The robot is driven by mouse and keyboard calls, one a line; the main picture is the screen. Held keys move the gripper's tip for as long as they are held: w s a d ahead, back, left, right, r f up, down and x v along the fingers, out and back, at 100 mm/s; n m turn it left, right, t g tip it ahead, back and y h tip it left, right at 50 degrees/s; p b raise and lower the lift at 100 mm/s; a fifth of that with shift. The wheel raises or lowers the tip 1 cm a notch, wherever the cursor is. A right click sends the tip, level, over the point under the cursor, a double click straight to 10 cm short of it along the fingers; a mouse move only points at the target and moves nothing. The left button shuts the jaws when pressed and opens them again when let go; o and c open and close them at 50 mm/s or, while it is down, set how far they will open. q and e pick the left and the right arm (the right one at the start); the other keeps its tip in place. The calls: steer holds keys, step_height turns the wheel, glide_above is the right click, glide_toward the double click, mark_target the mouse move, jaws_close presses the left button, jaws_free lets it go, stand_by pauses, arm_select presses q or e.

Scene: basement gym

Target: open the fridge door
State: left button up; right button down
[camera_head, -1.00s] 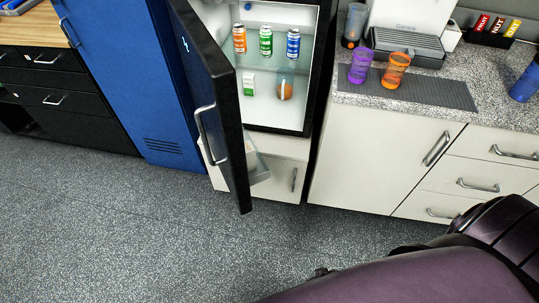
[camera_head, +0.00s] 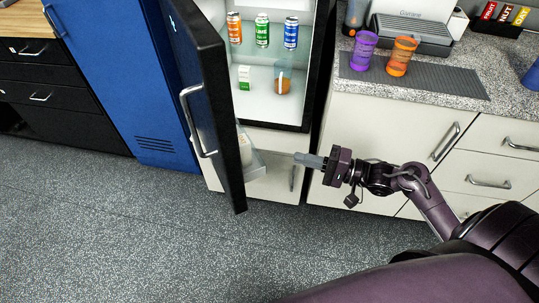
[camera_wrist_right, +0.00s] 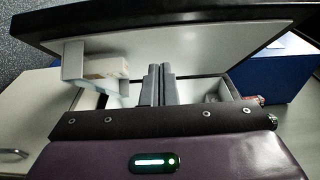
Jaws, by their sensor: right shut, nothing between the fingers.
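The small fridge's black door (camera_head: 219,110) stands partly open, swung out toward me, with its silver bar handle (camera_head: 193,121) on the outer face. Inside the fridge (camera_head: 267,57) the lit shelves show. My right gripper (camera_head: 298,158) is shut and empty, just right of the door's lower part and in front of the fridge's lower front. In the right wrist view, its closed fingers (camera_wrist_right: 160,80) point at the white inner face of the door (camera_wrist_right: 190,50). A door bin (camera_wrist_right: 75,65) holding a pale box (camera_wrist_right: 105,66) is left of the fingers. My left gripper is not in view.
Cans, a small carton and a glass stand inside the fridge. A blue locker (camera_head: 125,80) is left of the door. The grey floor (camera_head: 120,235) in front is clear.

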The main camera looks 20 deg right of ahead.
steer(key=s+a+x, duration=0.2)
steer(key=x, duration=1)
steer(key=shift+a+p, duration=0.2)
steer(key=shift+p, duration=0.2)
steer(key=shift+w, duration=0.1)
